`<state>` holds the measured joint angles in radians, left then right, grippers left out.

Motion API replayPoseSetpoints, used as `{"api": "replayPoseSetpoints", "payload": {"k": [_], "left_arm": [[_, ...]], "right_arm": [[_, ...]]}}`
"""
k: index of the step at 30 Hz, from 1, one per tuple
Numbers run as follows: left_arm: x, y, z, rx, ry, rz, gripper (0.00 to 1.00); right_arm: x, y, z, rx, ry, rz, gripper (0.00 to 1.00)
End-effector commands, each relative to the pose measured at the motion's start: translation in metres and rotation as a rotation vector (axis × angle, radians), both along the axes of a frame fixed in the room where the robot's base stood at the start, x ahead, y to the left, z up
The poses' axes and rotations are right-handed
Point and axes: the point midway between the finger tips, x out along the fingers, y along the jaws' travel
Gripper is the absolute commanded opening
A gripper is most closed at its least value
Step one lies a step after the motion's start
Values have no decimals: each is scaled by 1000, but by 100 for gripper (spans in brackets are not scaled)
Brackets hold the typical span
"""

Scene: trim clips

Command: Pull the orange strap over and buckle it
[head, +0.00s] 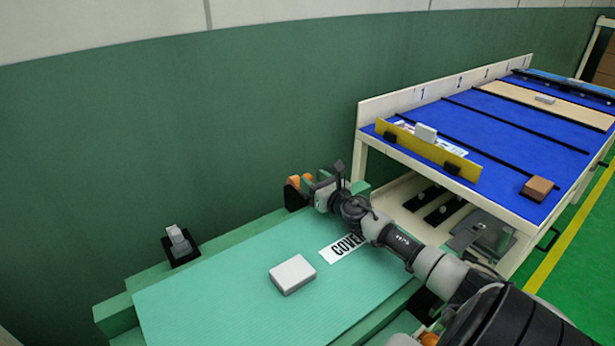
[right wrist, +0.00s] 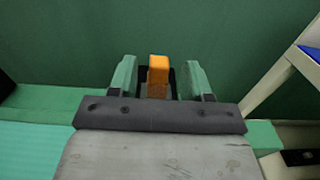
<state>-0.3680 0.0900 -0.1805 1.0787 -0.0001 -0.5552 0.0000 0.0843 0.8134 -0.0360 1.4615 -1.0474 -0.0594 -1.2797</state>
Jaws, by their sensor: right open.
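The orange strap end (head: 293,181) stands up by a dark mount at the back right edge of the green bench. In the right wrist view the orange piece (right wrist: 158,76) is between the two finger pads, with a gap on each side. A grey upright piece on a black base (head: 180,245), possibly the buckle, stands at the bench's back left. My left gripper is not in view.
A light grey block (head: 292,274) and a "COVER" label (head: 342,249) lie on the green mat (head: 215,285). A blue-topped shelf (head: 520,135) stands at the right. The green wall (head: 180,130) is close behind. The mat between strap and left piece is clear.

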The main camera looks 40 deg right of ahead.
Motion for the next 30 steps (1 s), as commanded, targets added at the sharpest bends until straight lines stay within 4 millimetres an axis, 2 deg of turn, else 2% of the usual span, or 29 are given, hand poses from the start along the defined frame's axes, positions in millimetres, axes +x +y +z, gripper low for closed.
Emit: {"api": "replayPoseSetpoints", "payload": {"k": [3,7,19,28,30], "left_arm": [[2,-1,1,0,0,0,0],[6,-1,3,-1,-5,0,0],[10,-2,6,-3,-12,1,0],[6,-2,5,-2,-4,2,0],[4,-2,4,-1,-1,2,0]], "right_arm": [[16,-2,0,2,-2,-1,49],[26,-3,0,0,-1,0,49],[31,-3,0,-1,0,1,49],[31,-3,0,0,0,1,3],[31,-3,0,0,0,1,0]]}}
